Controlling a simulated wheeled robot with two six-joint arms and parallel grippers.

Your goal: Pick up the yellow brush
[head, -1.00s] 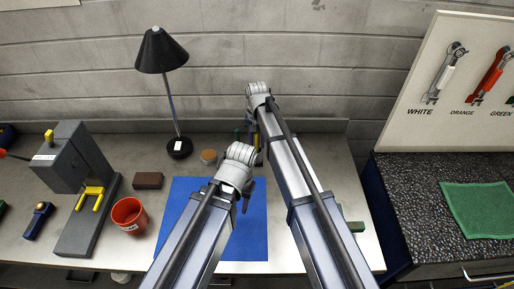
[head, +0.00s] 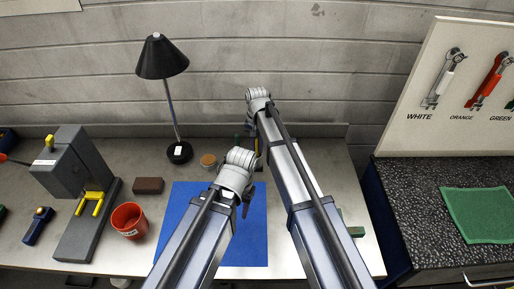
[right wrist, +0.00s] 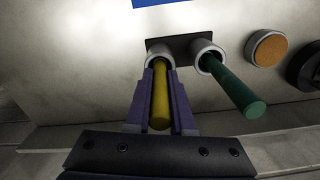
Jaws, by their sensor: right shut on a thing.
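The yellow brush (right wrist: 160,108) shows in the right wrist view as a yellow handle standing in a pale round holder tube. My right gripper (right wrist: 161,78) has a purple finger on each side of this handle and is shut on it, close to the tube's mouth. The brush's lower end is hidden in the tube. In the head view my right gripper (head: 258,147) is at the back of the bench, partly hidden by its arm. My left gripper (head: 246,208) hangs over the blue mat, and its fingers are too small to judge.
A green handle (right wrist: 235,88) stands in the neighbouring tube, close to my right fingers. A jar with an orange-brown top (head: 208,160) and a black lamp (head: 180,152) stand to the left. A red cup (head: 129,220) is beside the blue mat (head: 185,215).

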